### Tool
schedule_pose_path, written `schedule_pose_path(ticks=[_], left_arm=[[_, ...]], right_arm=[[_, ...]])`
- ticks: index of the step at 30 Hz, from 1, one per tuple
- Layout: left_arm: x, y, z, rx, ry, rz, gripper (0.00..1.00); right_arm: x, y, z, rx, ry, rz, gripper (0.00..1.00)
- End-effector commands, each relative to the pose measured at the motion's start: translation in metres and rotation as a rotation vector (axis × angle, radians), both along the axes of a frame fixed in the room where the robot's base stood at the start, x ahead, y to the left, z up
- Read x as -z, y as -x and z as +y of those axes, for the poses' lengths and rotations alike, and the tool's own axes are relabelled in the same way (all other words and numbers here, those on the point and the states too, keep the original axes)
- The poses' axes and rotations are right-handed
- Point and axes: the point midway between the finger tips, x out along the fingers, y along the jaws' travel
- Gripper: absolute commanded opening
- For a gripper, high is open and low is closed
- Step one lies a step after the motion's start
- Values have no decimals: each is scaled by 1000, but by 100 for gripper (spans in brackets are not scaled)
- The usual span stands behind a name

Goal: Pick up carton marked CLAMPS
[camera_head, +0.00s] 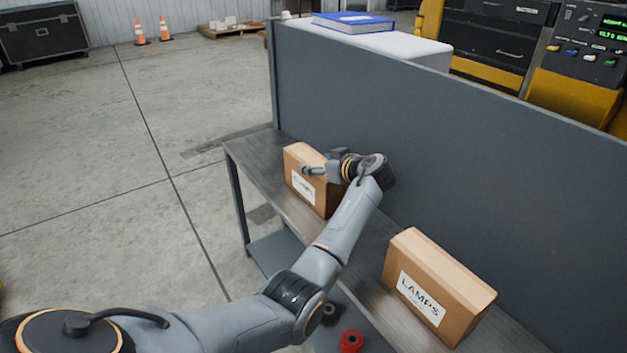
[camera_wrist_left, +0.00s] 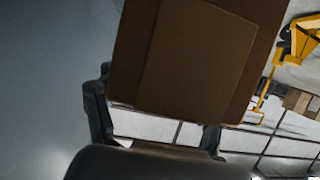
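The brown carton whose label seems to read CLAMPS (camera_head: 322,197) stands upright on the bench's far left end. Its lettering is small and partly unclear. My left gripper (camera_head: 326,163) is at its upper part, with one finger across the labelled face and the other side mostly hidden by the wrist. In the left wrist view the carton (camera_wrist_left: 190,60) fills the space above the palm, with a finger (camera_wrist_left: 97,108) along its left edge and the other finger mostly hidden. I cannot tell whether the fingers press on it. My right gripper is not in view.
A similar carton labelled LAMPS (camera_head: 459,275) stands nearer on the same bench (camera_head: 253,155). A grey panel (camera_head: 430,150) rises behind the bench. A red item (camera_head: 351,341) lies below the bench top. Bench surface between the cartons is clear, under my arm.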

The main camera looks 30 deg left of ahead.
Motion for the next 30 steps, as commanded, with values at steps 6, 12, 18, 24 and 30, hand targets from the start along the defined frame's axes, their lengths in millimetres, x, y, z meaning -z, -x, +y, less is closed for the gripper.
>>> schedule_pose_path(ticks=[6,12,18,24,30], left_arm=[[0,0,0,0,0,0,17],[-4,-1,0,1,-5,-6,3],[-6,-1,0,1,-4,-5,3],[-22,-1,0,1,-5,-8,3],[-50,10,5,-1,-6,-11,3]], right_arm=[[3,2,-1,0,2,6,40],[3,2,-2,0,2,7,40],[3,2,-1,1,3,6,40],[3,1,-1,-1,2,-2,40],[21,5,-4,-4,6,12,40]])
